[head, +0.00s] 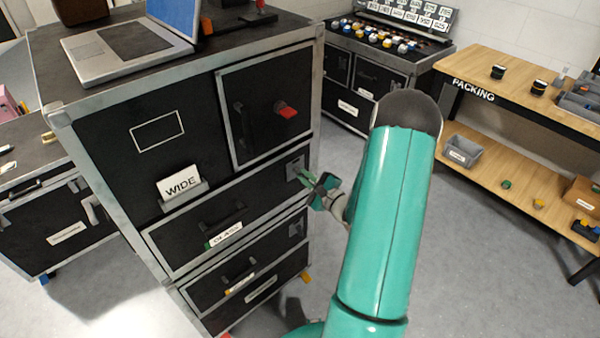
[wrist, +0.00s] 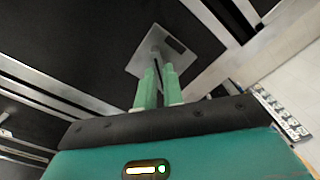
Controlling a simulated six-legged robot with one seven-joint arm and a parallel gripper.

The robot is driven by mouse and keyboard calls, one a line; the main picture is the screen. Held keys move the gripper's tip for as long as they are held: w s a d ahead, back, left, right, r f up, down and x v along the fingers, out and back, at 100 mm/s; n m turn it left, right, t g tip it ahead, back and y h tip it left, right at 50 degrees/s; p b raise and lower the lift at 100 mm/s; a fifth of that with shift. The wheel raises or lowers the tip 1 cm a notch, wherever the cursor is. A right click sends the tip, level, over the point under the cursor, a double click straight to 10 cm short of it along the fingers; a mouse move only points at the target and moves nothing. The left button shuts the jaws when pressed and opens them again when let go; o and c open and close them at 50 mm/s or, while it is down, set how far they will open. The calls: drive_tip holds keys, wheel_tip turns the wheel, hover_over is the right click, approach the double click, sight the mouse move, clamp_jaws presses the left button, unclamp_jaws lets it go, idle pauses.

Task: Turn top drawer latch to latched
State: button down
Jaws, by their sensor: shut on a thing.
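The top drawer (head: 240,208) is the black drawer labelled GLASS, and it looks closed. Its latch has a grey metal plate (head: 292,164) at the right end of the drawer front. In the wrist view the latch plate (wrist: 176,45) sits just past my fingertips, with a dark slot in it. My gripper (head: 304,178) is at the plate, its green fingers pointing at the drawer front. In the wrist view my gripper (wrist: 159,72) is shut on the small latch knob, which is mostly hidden between the fingers. I cannot tell the knob's angle.
A laptop (head: 130,45) stands on top. A packing bench (head: 520,95) stands right; open floor lies between.

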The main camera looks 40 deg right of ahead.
drive_tip(key=m, duration=0.4)
idle(0.3)
drive_tip(key=m, duration=0.4)
